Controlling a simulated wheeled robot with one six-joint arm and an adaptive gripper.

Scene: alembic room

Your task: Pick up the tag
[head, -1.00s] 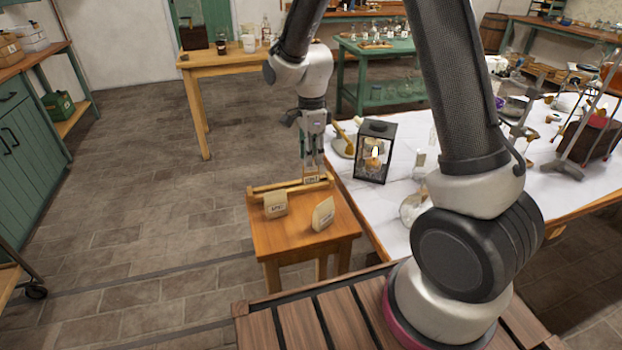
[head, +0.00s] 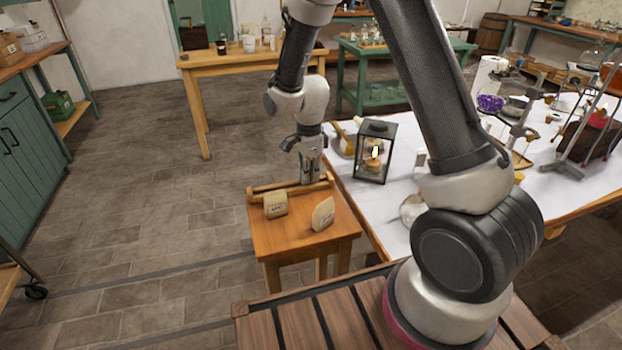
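A small wooden table (head: 300,250) carries two beige labelled packets or tags. One packet (head: 275,204) stands at the left and the other (head: 322,214) stands tilted at the right. A wooden rail (head: 268,188) runs along the table's back edge. My gripper (head: 309,180) points down at the right part of this rail, behind the two packets and apart from them. A small labelled tag seen there earlier is now hidden by the fingers. The fingers are small and close to the rail, and I cannot tell whether they are open or shut on it.
A long white-topped bench (head: 400,190) stands to the right, with a black lantern (head: 375,152) near its edge, close to my gripper. Glassware and metal stands crowd this bench. Open stone floor (head: 160,220) lies to the left.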

